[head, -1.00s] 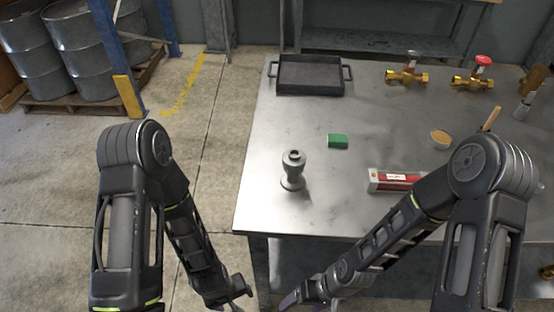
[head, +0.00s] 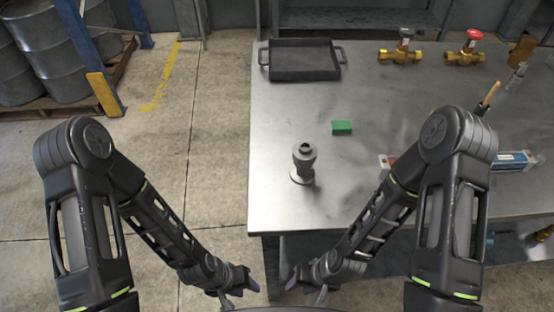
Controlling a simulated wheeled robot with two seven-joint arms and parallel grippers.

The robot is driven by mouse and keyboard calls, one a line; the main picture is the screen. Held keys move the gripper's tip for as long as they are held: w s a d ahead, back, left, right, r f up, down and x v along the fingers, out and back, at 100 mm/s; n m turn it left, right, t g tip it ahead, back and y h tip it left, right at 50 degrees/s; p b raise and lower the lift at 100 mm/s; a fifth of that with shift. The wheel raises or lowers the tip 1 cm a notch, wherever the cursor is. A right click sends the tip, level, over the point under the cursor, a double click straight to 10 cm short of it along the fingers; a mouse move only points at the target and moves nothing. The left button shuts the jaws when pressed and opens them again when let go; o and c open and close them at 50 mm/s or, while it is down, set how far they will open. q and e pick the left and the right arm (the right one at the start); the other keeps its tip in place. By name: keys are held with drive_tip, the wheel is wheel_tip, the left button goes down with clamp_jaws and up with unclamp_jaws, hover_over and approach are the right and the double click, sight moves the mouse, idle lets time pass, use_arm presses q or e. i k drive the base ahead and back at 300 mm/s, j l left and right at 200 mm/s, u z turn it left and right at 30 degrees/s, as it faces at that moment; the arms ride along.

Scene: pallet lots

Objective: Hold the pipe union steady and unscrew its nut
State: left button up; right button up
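The pipe union (head: 303,162) is a grey, stepped metal fitting standing upright on the metal table near its left front part. Its nut cannot be told apart clearly from the body at this size. My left gripper (head: 234,297) is low at the bottom of the view, off the table's left edge and apart from the union. My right gripper (head: 306,290) is also low, in front of the table's front edge, below the union in the picture. Neither gripper touches the union. The fingers are small and partly hidden, so their opening is unclear.
A black tray (head: 305,75) stands at the table's back left. A green block (head: 341,127) lies behind the union. Brass valves (head: 400,56) stand at the back. A red and blue box (head: 515,161) lies partly behind my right arm. Table around the union is clear.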

sight(300, 175)
drive_tip(key=i+j, duration=0.1)
drive_tip(key=j, duration=0.75)
drive_tip(key=i+j, duration=0.1)
drive_tip(key=j, duration=0.75)
drive_tip(key=z, duration=1.3)
